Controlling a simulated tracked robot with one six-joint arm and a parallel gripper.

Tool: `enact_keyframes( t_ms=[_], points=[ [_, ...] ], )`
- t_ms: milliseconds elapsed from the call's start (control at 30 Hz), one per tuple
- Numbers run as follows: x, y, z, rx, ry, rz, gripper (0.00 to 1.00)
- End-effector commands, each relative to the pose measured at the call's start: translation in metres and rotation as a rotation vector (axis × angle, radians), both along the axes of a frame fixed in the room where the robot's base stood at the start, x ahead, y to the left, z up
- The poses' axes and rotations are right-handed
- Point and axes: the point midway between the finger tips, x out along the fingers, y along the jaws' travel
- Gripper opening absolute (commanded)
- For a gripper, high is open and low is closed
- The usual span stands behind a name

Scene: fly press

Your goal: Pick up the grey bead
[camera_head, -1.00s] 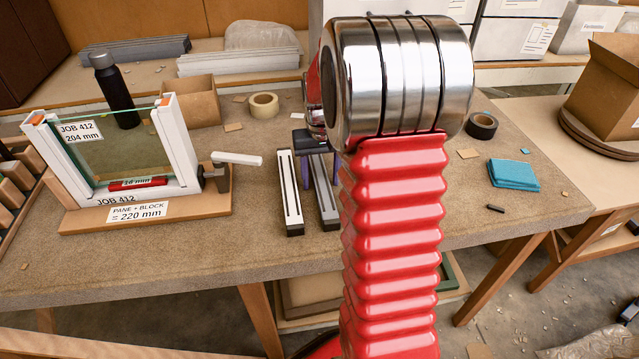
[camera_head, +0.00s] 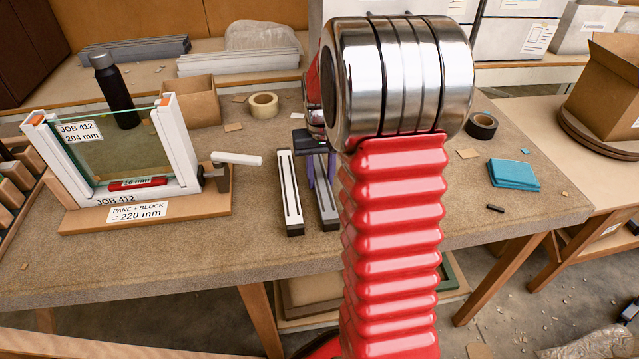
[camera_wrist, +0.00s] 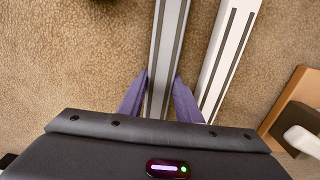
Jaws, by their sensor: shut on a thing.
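The grey bead (camera_head: 326,207) is a long bar with a dark groove, lying on the bench to the right of a similar white bead (camera_head: 291,195). In the wrist view the grey bead (camera_wrist: 168,40) runs away between the purple fingers of my gripper (camera_wrist: 160,78), which are shut on it from both sides. The white bead (camera_wrist: 226,55) lies beside it, just right of the right finger. In the head view my gripper (camera_head: 320,167) is partly hidden by my red arm. The grey bead's far end is hidden there. I see no clear gap under it.
A white frame with a glass pane (camera_head: 120,150) stands on a wooden base at left, with a clamp handle (camera_head: 237,158) reaching towards the beads. Tape rolls (camera_head: 263,105) (camera_head: 481,125) and a teal cloth (camera_head: 513,174) lie farther off. The bench front is clear.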

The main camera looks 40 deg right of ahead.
Motion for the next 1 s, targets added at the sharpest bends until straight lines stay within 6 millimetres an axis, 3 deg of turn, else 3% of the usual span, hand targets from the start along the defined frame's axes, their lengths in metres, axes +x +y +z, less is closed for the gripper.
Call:
enact_keyframes(
  t_ms=[433, 1000],
  points=[
    [0.0, 0.0, 0.011, 0.0, -0.001, 0.0, 0.05],
    [0.001, 0.0, 0.095, -0.001, -0.002, 0.001, 0.05]
  ],
)
